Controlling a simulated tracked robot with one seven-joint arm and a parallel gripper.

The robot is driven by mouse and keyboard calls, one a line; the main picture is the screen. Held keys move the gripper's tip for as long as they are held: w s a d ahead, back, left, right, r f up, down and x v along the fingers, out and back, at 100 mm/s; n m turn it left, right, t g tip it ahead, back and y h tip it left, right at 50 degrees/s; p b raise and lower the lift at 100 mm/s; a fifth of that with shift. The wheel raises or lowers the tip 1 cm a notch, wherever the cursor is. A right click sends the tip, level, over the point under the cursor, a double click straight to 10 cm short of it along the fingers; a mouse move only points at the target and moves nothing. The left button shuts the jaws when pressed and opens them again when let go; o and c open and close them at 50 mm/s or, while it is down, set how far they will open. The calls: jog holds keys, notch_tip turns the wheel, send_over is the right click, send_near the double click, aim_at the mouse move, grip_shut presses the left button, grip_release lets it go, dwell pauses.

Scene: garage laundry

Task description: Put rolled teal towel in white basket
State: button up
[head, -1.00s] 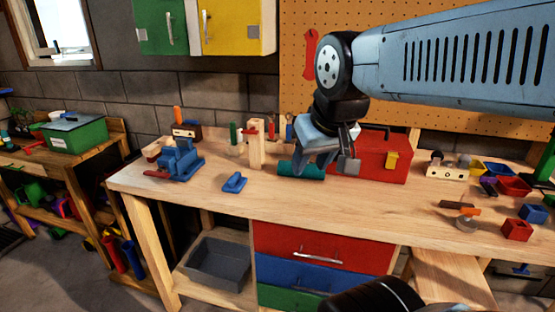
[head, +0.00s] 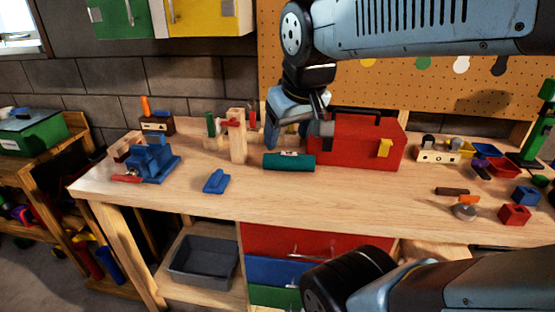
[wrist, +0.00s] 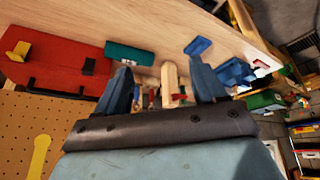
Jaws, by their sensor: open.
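The rolled teal towel (head: 289,161) lies on the workbench, just left of the red toolbox, with a pale patch on its top. It also shows in the wrist view (wrist: 130,54), outside the space between my fingers, near the left one. My gripper (head: 298,132) is open and empty, apart from the towel, seemingly above and behind it in the head view. In the wrist view my fingers (wrist: 160,72) are spread, with a wooden clamp-like piece showing beyond them. I see no white basket in either view.
The red toolbox (head: 357,145) stands close to the towel's right. A wooden upright piece (head: 237,138), a blue vise (head: 153,160) and a blue block (head: 216,181) are to the left. A grey bin (head: 203,260) sits on the lower shelf. The bench's front middle is clear.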

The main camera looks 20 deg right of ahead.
jog(key=o, duration=0.5)
jog(key=w+d+f+n+g+h, duration=0.1)
jog(key=w, duration=0.3)
jog(key=w+d+f+n+g, duration=0.1)
jog(key=w+n, duration=0.1)
jog(key=w, duration=0.2)
jog(key=w+d+f+n+g+h, duration=0.1)
jog(key=w+n, duration=0.1)
jog(key=w, duration=0.3)
jog(key=shift+w+f+h, duration=0.1)
jog(key=shift+h, duration=0.2)
jog(key=shift+c, duration=0.2)
jog(key=n+g+h, duration=0.2)
jog(key=n, duration=0.3)
send_near(282, 155)
jog(key=shift+n, duration=0.3)
jog(key=x, duration=0.6)
jog(key=shift+w+a, duration=0.15)
jog(key=shift+w, duration=0.05)
jog(key=shift+x, duration=2.7)
